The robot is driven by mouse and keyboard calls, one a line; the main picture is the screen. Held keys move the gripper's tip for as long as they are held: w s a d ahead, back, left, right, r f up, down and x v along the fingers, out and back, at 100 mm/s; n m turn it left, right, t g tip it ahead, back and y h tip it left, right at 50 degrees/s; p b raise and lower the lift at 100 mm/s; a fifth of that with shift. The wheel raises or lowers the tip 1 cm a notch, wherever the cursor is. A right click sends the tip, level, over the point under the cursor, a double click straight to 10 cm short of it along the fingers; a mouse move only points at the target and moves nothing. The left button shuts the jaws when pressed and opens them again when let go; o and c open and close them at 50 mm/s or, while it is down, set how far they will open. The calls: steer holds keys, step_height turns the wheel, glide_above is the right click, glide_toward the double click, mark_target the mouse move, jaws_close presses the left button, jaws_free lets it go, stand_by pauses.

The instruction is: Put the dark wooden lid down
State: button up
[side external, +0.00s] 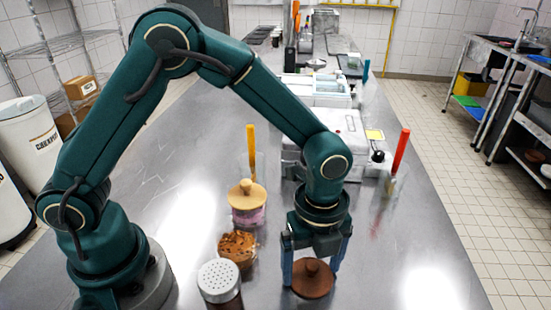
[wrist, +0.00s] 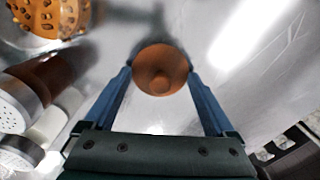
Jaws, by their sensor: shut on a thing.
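The dark wooden lid (side external: 312,281) is round with a small knob on top. My gripper (side external: 314,272) points down with its blue fingers on either side of the lid, shut on its rim. In the wrist view the lid (wrist: 161,70) sits between the fingertips (wrist: 160,76), knob facing the camera, and looks roughly level. I cannot tell whether its underside touches the steel table (side external: 400,250) or hangs slightly above it.
White containers (side external: 330,130) and a red-handled utensil (side external: 401,152) are behind. The table to the right is clear.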

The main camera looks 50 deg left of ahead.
mark_target(313, 264)
steer(key=shift+f, duration=0.15)
steer(key=o, duration=1)
step_height(313, 264, up, 11)
steer(key=s+a+r+n+t, duration=0.2)
steer(key=s+a+n, duration=0.2)
steer(key=n, duration=0.7)
steer(key=s+a+r+n+t, duration=0.2)
steer(key=s+a+n, duration=0.3)
steer(key=a+n, duration=0.4)
steer(key=shift+s+r+n+t, duration=0.25)
steer(key=shift+n+t, duration=0.55)
steer(key=shift+n, duration=0.4)
